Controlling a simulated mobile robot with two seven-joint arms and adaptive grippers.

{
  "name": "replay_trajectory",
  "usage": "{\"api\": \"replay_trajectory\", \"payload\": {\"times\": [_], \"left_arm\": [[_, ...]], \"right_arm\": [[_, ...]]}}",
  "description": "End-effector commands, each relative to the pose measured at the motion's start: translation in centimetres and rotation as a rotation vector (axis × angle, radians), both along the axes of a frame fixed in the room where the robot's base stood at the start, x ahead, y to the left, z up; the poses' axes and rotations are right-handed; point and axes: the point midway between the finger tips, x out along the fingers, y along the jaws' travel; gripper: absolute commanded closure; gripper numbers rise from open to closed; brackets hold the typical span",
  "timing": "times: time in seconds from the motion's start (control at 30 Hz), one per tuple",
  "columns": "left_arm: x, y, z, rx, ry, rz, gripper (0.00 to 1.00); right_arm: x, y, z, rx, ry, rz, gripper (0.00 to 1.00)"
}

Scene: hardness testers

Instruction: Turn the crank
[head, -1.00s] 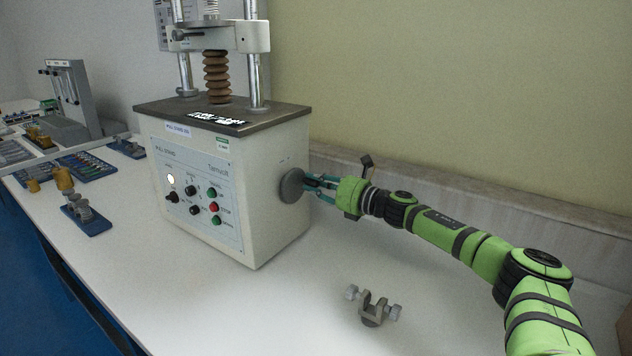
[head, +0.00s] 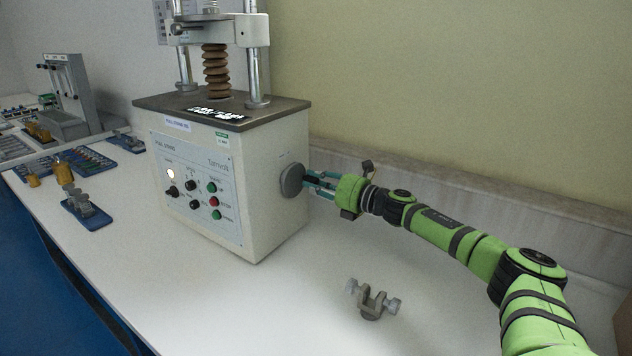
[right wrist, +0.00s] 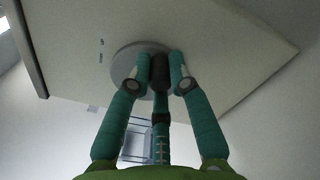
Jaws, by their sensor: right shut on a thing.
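The crank (head: 292,180) is a round grey disc on the right side of the white tester (head: 282,215), with a dark handle (right wrist: 160,72) standing out from it. My right gripper (head: 312,184) reaches in from the right at the disc. In the right wrist view its teal fingers (right wrist: 158,78) are shut on the dark handle, one on each side, close to the disc (right wrist: 125,62). The handle is mostly hidden by the fingers in the head view. My left gripper is not in view.
A grey metal clamp (head: 372,300) lies on the white table (head: 300,320) in front of the tester. Blue trays with parts (head: 92,218) and a small grey device (head: 70,95) stand at the left. The wall runs close behind my right arm. The table's front middle is clear.

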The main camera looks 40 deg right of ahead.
Motion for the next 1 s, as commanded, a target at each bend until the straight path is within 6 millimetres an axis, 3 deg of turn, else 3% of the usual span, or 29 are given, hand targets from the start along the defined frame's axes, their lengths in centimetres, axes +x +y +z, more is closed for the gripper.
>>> {"api": "replay_trajectory", "payload": {"times": [0.03, 0.07, 0.1, 0.53, 1.0], "left_arm": [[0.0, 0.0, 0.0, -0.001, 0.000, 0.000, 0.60], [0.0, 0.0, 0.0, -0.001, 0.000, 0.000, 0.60], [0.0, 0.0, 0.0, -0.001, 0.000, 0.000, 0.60], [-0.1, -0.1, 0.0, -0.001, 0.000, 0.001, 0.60], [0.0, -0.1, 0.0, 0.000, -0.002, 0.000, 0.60]], "right_arm": [[0.0, -0.1, 0.2, 0.001, -0.002, -0.004, 0.72], [0.0, -0.1, 0.2, 0.001, -0.002, -0.004, 0.60], [0.0, -0.1, 0.1, 0.001, -0.002, -0.003, 0.56], [-0.4, -0.2, -0.1, -0.001, 0.002, -0.001, 0.56], [-4.6, -1.4, -0.2, -0.002, 0.005, 0.000, 0.56]]}}
